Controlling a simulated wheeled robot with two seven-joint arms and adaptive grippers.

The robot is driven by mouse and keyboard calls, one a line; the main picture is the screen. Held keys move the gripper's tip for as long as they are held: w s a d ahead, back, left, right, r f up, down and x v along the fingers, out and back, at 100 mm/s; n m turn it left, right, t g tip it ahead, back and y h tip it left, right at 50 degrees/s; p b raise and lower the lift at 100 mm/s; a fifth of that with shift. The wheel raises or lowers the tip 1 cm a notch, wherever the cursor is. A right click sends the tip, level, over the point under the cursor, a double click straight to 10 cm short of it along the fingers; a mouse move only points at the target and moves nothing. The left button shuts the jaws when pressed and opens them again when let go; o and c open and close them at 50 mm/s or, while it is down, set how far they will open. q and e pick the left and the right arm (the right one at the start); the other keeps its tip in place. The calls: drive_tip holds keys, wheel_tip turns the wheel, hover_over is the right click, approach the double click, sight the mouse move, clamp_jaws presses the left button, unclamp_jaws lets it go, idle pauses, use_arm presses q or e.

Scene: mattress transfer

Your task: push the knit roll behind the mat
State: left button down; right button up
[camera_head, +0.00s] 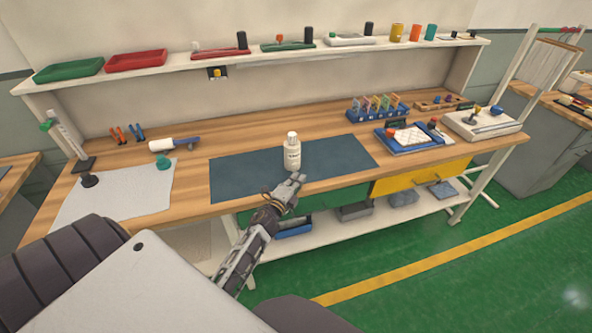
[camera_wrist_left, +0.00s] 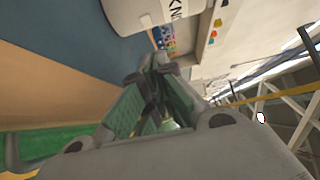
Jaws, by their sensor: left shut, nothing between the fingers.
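The knit roll (camera_head: 292,155) is a white, bottle-shaped piece with a narrower top and dark lettering. It stands upright on the dark blue mat (camera_head: 240,176), right of the mat's middle and close to its front edge. In the left wrist view the roll (camera_wrist_left: 145,12) is cut off by the top edge, with the letters "KN" showing, and the mat (camera_wrist_left: 75,30) lies beside it. My left gripper (camera_head: 297,180) is shut and empty, just in front of the roll's base. Its fingertips show in the left wrist view (camera_wrist_left: 158,68); I cannot tell if they touch the roll. My right gripper is out of view.
A blue rack (camera_head: 378,115) and a blue tray (camera_head: 415,148) stand right of the mat. A white and blue tool (camera_head: 172,145) lies to its left. The shelf (camera_head: 255,54) spans the bench's back. Bare wood lies behind the mat.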

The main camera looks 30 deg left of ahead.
sight(296, 169)
use_arm(q)
drive_tip(key=shift+w+a+r, duration=0.1)
drive_tip(key=shift+w, duration=0.65)
drive_tip(key=shift+w+a+p, duration=0.45)
drive_tip(key=shift+w+a, duration=0.8)
drive_tip(key=shift+a, duration=0.2)
drive_tip(key=shift+a, duration=0.15)
